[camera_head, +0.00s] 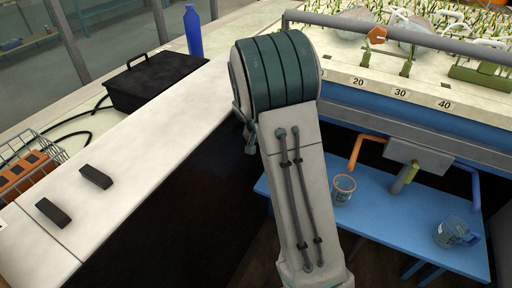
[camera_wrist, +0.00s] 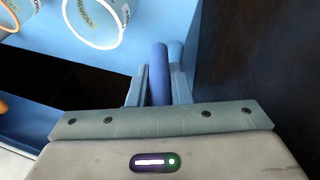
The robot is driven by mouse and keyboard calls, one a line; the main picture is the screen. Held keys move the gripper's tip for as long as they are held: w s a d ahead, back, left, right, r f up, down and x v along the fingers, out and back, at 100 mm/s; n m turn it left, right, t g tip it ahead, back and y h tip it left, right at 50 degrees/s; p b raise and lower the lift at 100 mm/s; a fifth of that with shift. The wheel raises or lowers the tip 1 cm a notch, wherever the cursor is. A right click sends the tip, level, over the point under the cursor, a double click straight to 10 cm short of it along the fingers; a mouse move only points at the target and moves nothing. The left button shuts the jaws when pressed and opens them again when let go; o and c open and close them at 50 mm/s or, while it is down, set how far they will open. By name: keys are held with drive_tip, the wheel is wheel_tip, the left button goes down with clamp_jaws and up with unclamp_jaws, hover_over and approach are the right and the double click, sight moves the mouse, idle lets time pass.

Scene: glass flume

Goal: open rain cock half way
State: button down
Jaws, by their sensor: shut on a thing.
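In the wrist view my gripper (camera_wrist: 159,82) is shut on a blue round bar (camera_wrist: 158,65), with one finger on each side. The bar looks like a lever or handle; I cannot tell from its shape whether it is the rain cock, or how far it is turned. In the head view my arm hides my gripper.
A clear cup (camera_head: 343,190) and a blue jug (camera_head: 455,231) stand on the blue bench (camera_head: 385,222). The flume bed (camera_head: 345,62) with plants and numbers is above. At left are a black box (camera_head: 155,82), a blue bottle (camera_head: 193,32) and a wire basket (camera_head: 30,165).

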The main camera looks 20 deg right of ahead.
idle(0.3)
drive_tip(key=c, duration=1.3)
unclamp_jaws()
drive_tip(key=shift+r, duration=0.1)
